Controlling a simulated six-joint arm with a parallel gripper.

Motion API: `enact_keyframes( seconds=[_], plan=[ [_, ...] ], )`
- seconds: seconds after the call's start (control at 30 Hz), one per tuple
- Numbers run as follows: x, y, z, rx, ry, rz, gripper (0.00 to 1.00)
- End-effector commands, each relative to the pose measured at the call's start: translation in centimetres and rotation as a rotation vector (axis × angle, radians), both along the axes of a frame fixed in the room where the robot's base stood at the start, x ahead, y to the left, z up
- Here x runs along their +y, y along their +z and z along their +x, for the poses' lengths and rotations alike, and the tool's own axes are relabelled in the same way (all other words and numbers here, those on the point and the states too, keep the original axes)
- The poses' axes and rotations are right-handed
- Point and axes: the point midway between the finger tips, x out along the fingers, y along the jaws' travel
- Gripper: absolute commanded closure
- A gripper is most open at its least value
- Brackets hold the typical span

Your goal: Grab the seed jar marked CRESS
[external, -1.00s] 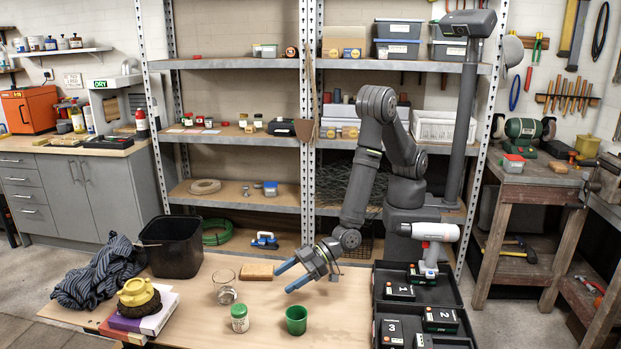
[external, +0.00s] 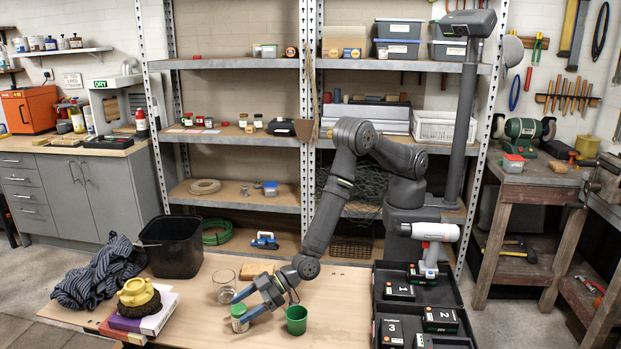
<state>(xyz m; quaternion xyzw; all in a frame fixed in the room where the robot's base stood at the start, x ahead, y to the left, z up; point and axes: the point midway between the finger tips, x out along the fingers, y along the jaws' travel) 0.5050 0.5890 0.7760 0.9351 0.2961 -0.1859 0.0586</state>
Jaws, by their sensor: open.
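A small jar (external: 239,312) with a green lid and a pale label stands on the table. Its label is too small to read. My gripper (external: 238,307) is low over the table with its blue fingers open. The fingers point left and lie at the jar, one on the far side by the lid and one on the near side. I cannot tell whether they touch it. The near finger hides part of the jar.
A green cup (external: 296,320) stands close to the right of my fingers. A clear glass (external: 224,287) and a wooden block (external: 257,271) are behind. Books (external: 140,318) with a yellow-topped object (external: 137,293) lie left. Black trays (external: 454,296) stand right.

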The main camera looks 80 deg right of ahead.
Motion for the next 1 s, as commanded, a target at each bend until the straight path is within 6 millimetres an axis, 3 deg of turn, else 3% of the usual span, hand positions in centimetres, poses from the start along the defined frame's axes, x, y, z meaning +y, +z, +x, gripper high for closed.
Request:
enact_keyframes(
  seconds=[0.2, 0.43, 0.47, 0.7, 1.0],
  plan=[
    [1.1, -0.8, 1.5, 0.0, 0.001, 0.0, 0.33],
    [1.2, -0.8, 1.6, 0.0, 0.001, 0.0, 0.33],
    [1.2, -0.8, 1.6, 0.0, 0.001, 0.0, 0.35],
    [1.2, -0.8, 1.5, 0.0, 0.001, 0.0, 0.82],
    [1.2, -0.5, 1.6, 0.0, 0.001, 0.0, 0.82]
  ],
)
